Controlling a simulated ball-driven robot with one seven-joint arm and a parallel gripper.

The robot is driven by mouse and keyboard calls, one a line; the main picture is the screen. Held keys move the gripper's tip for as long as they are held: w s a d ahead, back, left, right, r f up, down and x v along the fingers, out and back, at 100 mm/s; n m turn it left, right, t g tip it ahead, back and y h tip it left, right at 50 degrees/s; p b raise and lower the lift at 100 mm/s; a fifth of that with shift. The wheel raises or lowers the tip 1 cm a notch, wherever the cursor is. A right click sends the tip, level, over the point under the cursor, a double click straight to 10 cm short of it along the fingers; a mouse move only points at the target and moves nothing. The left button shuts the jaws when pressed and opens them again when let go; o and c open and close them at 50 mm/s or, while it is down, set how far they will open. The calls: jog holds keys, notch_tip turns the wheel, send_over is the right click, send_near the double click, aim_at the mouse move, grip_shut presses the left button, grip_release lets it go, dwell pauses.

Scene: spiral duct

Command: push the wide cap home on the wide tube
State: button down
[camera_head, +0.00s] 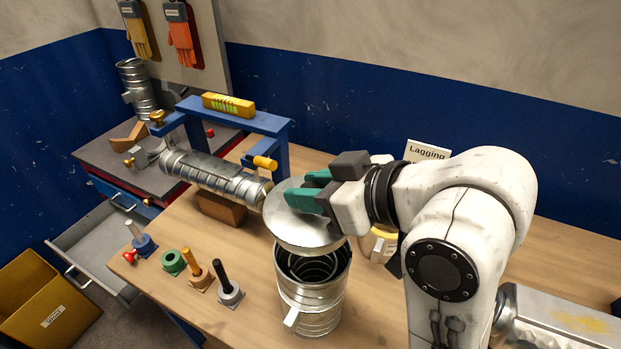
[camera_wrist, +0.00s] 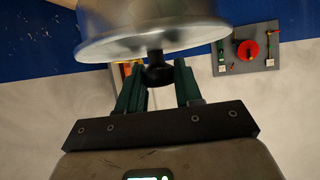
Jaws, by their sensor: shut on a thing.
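The wide cap (camera_head: 292,232) is a round silver metal lid, held tilted above the wide tube. My gripper (camera_head: 303,194), with green fingers, is shut on the cap's black knob (camera_wrist: 158,72). The cap also fills the top of the wrist view (camera_wrist: 150,22). The wide tube (camera_head: 312,311) is a ribbed silver duct with a side stub, standing upright on the bench. Its dark open mouth shows below the cap. The cap's rim overlaps the far edge of the mouth in the picture; I cannot tell whether they touch.
Several small coloured pegs and fittings (camera_head: 196,272) stand at the bench's left front. A metal box (camera_head: 555,322) is at right. A mug-like item (camera_head: 378,244) stands behind my arm.

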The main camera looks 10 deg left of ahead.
aim_at(315, 219)
jog(key=shift+w+d, duration=0.1)
jog(key=shift+d+n+g+y, duration=0.15)
jog(key=shift+n+g+y, duration=0.25)
jog(key=shift+n+g, duration=0.2)
jog(key=shift+f+b, duration=1.75)
jog(key=shift+f, duration=1.1)
jog(key=shift+s+p, duration=0.2)
jog(key=shift+p, duration=0.45)
jog(key=shift+f+b, duration=1.25)
jog(key=shift+f, duration=0.8)
jog(key=c, duration=0.7)
grip_release()
